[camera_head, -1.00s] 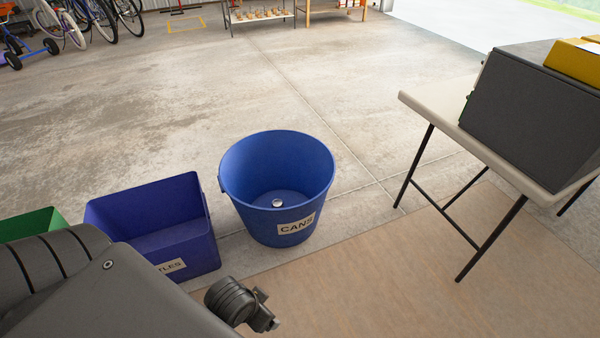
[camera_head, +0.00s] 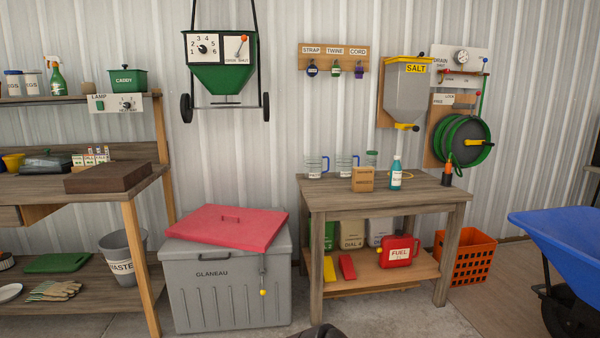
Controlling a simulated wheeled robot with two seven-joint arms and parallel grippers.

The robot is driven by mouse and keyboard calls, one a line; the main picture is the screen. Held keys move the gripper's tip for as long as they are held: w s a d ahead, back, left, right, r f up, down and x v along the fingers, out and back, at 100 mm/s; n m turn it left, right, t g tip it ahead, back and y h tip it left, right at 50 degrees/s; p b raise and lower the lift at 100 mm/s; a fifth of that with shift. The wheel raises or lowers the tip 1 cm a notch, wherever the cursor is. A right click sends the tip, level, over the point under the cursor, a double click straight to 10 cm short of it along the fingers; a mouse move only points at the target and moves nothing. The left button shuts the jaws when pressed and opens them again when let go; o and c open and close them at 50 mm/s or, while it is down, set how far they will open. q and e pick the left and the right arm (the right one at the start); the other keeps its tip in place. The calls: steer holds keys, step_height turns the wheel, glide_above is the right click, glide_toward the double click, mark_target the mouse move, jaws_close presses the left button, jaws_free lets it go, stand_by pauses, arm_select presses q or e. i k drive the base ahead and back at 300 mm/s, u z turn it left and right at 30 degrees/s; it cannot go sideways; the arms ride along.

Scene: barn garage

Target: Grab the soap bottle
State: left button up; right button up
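A teal bottle (camera_head: 396,174) with a pale label and a narrow top stands upright on the wooden table (camera_head: 425,190) on the right, under the salt dispenser. It is the likeliest soap bottle, but its label is too small to read. Nothing touches it from my side. Neither of my grippers shows; only a small dark shape, probably part of my arm, pokes in at the bottom edge.
A small wooden box (camera_head: 363,179) and clear jugs (camera_head: 316,167) stand left of the bottle. The salt dispenser (camera_head: 408,90) hangs above. A grey chest (camera_head: 225,275) with a red lid, an orange crate (camera_head: 466,258) and a blue wheelbarrow (camera_head: 560,240) flank the table.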

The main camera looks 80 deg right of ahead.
mark_target(396, 170)
steer(key=z, duration=3.4)
